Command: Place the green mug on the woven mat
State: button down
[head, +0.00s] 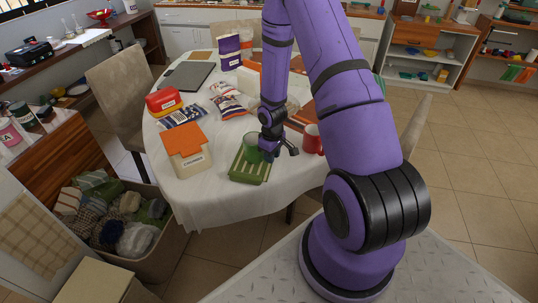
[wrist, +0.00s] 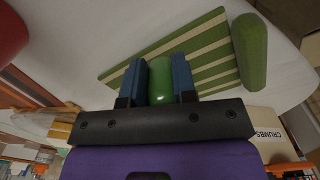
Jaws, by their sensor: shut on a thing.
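The green mug (head: 251,146) is in my gripper (head: 271,153), above the far part of the mat in the head view. In the wrist view, my gripper (wrist: 158,78) is shut on it, and a smooth green part of the mug (wrist: 160,76) shows between the blue fingers. The woven mat (head: 247,171) is green with pale stripes and lies near the table's front edge. It also shows beyond the fingertips in the wrist view (wrist: 207,48). I cannot tell whether the mug touches the mat.
A red mug (head: 312,141) stands right of my gripper. A cream box with an orange lid (head: 187,151) stands left of the mat. A thick green bar (wrist: 251,52) lies at the mat's end. Packets (head: 229,104) and a red container (head: 163,101) crowd the table behind.

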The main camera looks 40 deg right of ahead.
jog(key=c, duration=0.9)
grip_release()
jog(key=shift+f, duration=0.1)
jog(key=s+a+r+m+t+h, duration=0.1)
jog(key=s+a+r, duration=0.15)
jog(key=r, duration=0.95)
jog(key=s+a+r, duration=0.1)
jog(key=a+r, duration=0.2)
jog(key=r, duration=0.9)
jog(key=s+a+r+m+t+h, duration=0.1)
jog(key=s+a+r, duration=0.1)
jog(key=r, duration=1)
jog(key=s+a+r+t, duration=0.1)
jog(key=s+a+r, duration=0.1)
jog(key=s+r, duration=0.2)
jog(key=s+a+r+t+y, duration=0.1)
jog(key=s+a+r, duration=0.2)
jog(key=s, duration=0.4)
jog(key=s+a+r+m+t+y, duration=0.1)
jog(key=s+a+r, duration=0.2)
jog(key=s+r, duration=0.2)
jog(key=shift+s, duration=0.3)
